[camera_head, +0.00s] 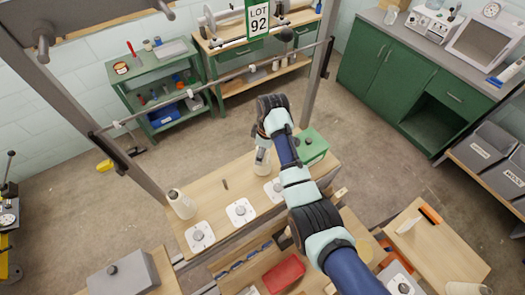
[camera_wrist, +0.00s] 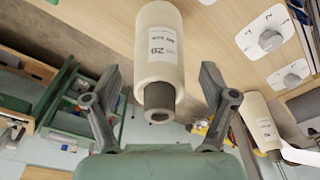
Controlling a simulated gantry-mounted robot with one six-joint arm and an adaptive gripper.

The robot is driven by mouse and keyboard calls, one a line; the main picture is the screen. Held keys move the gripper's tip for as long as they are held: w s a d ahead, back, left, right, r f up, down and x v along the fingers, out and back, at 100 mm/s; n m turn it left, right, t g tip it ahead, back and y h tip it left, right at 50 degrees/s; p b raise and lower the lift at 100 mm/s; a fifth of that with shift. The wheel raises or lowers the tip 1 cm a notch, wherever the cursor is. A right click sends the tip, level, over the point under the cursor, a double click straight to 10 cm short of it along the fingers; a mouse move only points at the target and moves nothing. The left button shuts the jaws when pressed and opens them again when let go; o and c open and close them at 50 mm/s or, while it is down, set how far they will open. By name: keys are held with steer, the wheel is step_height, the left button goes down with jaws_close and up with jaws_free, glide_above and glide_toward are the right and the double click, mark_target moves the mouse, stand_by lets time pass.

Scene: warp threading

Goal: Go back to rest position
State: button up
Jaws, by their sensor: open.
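My gripper (camera_head: 265,142) is over the far part of the wooden table (camera_head: 215,190), at the end of my outstretched arm. In the wrist view my gripper (camera_wrist: 162,95) is open, with its two fingers spread apart. A cream yarn cone (camera_wrist: 160,50) with a printed label and a dark grey tip shows between and beyond the fingers, with visible gaps on both sides. In the head view this cone (camera_head: 262,162) stands on the table just below my gripper. A second cream cone (camera_head: 182,204) stands at the table's left end; a labelled cone (camera_wrist: 262,122) also shows at the right of the wrist view.
White plates with grey knobs (camera_head: 240,212) line the table's front. A green box (camera_head: 312,146) stands close right of my gripper. A metal rail (camera_head: 220,80) and upright post (camera_head: 318,75) stand beyond. A red tray (camera_head: 284,271) lies near my arm.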

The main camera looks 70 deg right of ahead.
steer(key=r, duration=0.7)
steer(key=shift+s+d, duration=0.1)
steer(key=shift+s, duration=0.3)
steer(key=shift+f, duration=0.1)
